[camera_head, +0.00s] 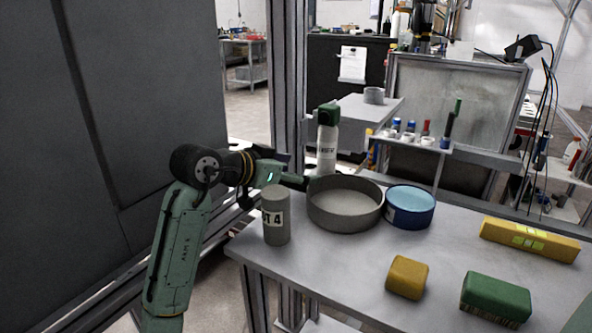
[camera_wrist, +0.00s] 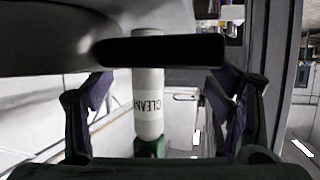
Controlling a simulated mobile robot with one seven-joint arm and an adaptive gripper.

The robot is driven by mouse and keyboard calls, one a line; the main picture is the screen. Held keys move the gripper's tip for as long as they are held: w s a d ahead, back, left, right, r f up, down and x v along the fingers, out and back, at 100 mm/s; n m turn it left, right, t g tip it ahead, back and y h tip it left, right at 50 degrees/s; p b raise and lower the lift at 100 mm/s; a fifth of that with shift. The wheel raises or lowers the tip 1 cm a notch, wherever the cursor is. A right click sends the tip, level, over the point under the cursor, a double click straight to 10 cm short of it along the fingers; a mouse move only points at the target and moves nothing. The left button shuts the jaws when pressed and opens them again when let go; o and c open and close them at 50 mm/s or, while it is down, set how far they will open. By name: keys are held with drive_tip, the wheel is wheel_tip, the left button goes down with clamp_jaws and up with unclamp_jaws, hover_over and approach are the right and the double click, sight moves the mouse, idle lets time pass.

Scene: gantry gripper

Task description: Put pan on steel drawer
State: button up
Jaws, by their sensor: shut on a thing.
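The pan (camera_head: 345,221) is a round, grey, shallow vessel at the back left of the grey table. My gripper (camera_head: 296,181) reaches in from the left at the pan's left side and is shut on its dark handle. In the wrist view the black handle (camera_wrist: 160,50) crosses in front of my gripper (camera_wrist: 158,88), with part of the grey pan at the top left. I cannot tell whether the pan touches the table. A grey, box-like steel drawer (camera_head: 352,112) sticks out behind the table, with a small grey cup (camera_head: 374,96) on it.
A white bottle with a green cap (camera_head: 327,150) stands just behind the pan. A grey can (camera_head: 276,217) is at its front left, a blue tin (camera_head: 410,210) touches or nearly touches its right.

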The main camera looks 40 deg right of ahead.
drive_tip(key=o, duration=1.3)
drive_tip(key=shift+o, duration=0.6)
drive_tip(key=shift+r, duration=0.1)
